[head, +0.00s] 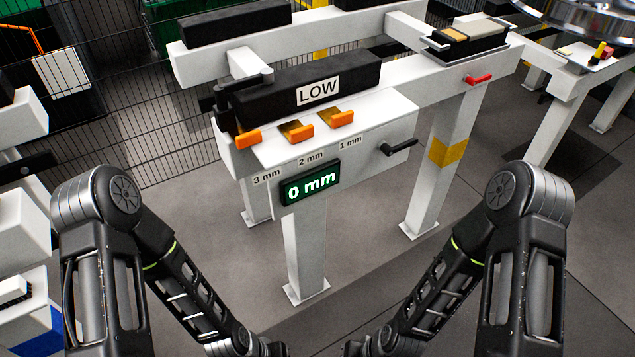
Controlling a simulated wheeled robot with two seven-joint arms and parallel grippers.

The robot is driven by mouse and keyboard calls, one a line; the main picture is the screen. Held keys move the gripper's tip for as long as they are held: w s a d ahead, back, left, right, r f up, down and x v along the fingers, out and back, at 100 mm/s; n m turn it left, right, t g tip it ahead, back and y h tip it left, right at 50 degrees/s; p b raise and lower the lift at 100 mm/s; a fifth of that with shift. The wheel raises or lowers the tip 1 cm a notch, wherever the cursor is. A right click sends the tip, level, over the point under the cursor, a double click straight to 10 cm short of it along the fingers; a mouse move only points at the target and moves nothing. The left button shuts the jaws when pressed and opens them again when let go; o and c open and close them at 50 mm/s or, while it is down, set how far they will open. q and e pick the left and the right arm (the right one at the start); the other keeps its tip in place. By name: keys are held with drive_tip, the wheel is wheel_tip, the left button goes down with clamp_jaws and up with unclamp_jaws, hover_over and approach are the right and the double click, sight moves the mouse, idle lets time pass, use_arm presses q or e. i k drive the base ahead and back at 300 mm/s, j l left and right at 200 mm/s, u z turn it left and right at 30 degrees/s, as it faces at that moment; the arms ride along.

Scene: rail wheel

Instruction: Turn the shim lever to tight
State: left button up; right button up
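A white shim box (340,145) is mounted on the front of a white rail frame. A black lever (400,147) sticks out at the right end of its front face, its handle pointing right and slightly up. No "tight" mark is legible beside it. A green-lit display (311,187) on the box reads "0 mm". Orange tabs stand above labels "3 mm" (266,178), "2 mm" and "1 mm". A small red lever (478,80) sits farther right on the beam. My two arms reach down past the bottom edge; both grippers are out of view.
A black block marked "LOW" (318,92) lies on top of the frame behind the orange tabs. White legs (305,250) stand on the grey floor. A wire fence (120,110) is at the back left. Space in front of the box is clear.

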sight(389, 151)
drive_tip(key=l+z, duration=0.35)
drive_tip(key=k+l+z, duration=0.1)
drive_tip(key=l+z, duration=0.25)
drive_tip(key=l, duration=0.2)
